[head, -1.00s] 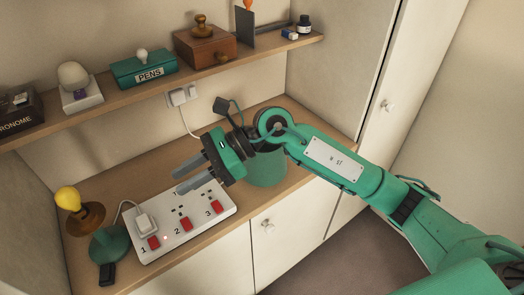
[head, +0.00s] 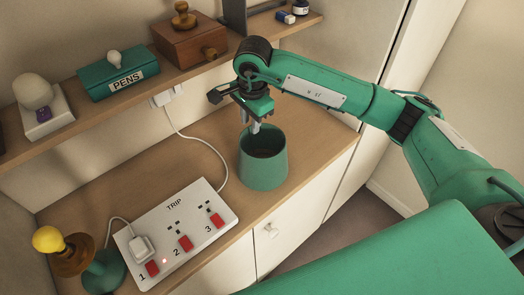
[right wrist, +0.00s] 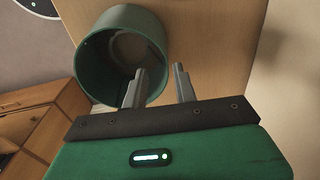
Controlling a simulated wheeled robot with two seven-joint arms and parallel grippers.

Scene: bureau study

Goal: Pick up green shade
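My right gripper (head: 251,127) points down at the shade's far-left rim. Its fingers are apart with nothing held. In the right wrist view (right wrist: 160,76) one finger overlaps the shade's opening and the other lies outside its wall; I cannot tell whether either touches. My left gripper is not in view.
A white power strip (head: 160,237) with red switches and a plug lies left of the shade. The shelf (head: 80,118) above holds a pens box (head: 118,75) and a wooden box (head: 190,42).

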